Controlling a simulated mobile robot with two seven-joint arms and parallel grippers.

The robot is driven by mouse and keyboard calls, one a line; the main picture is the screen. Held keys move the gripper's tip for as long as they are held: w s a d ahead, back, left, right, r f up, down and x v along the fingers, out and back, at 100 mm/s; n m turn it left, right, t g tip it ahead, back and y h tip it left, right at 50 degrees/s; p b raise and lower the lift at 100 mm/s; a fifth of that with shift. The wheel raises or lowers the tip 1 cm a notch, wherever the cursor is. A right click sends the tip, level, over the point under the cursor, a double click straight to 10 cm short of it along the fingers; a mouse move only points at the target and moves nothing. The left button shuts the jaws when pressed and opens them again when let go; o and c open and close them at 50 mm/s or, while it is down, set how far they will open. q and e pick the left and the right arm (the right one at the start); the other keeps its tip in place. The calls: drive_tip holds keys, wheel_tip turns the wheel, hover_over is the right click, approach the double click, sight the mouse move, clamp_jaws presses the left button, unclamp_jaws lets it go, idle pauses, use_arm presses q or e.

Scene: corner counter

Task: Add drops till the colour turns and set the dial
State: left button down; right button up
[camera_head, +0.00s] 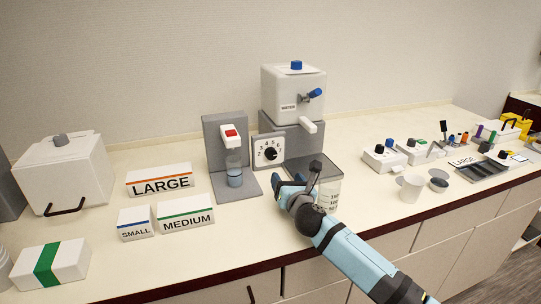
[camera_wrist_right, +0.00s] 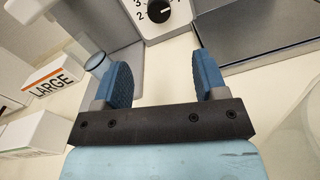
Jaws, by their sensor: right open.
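A grey stand (camera_head: 214,142) carries a white dispenser head with a red button (camera_head: 231,132). Under it stands a small clear vessel (camera_head: 235,172) with bluish liquid low in it; part of it shows in the right wrist view (camera_wrist_right: 97,64). To its right is a white panel with a black dial (camera_head: 271,153), numbered around; the dial (camera_wrist_right: 159,11) is also at the top of the right wrist view. My right gripper (camera_head: 287,184) is open and empty, in front of the dial panel and apart from it. My left gripper is not in view.
A white water tank (camera_head: 293,92) with a blue tap stands behind the dial. A clear marked beaker (camera_head: 328,192) is close to my right gripper. LARGE (camera_head: 160,181), SMALL (camera_head: 136,224) and MEDIUM (camera_head: 186,215) boxes stand at left. A white mug (camera_head: 410,188) and small devices are at right.

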sight(272, 155)
drive_tip(key=b+x, duration=0.1)
drive_tip(key=x, duration=0.2)
drive_tip(key=shift+w+a+r, duration=0.15)
drive_tip(key=shift+w, duration=0.2)
drive_tip(key=b+x, duration=0.3)
drive_tip(key=x, duration=0.5)
drive_tip(key=shift+w, duration=0.25)
drive_tip(key=shift+w+a, duration=0.15)
drive_tip(key=shift+w, duration=0.2)
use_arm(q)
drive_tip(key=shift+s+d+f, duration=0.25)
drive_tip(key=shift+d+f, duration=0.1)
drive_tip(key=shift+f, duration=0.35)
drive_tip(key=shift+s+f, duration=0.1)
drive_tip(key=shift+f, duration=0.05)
use_arm(e)
drive_tip(key=c, duration=0.9)
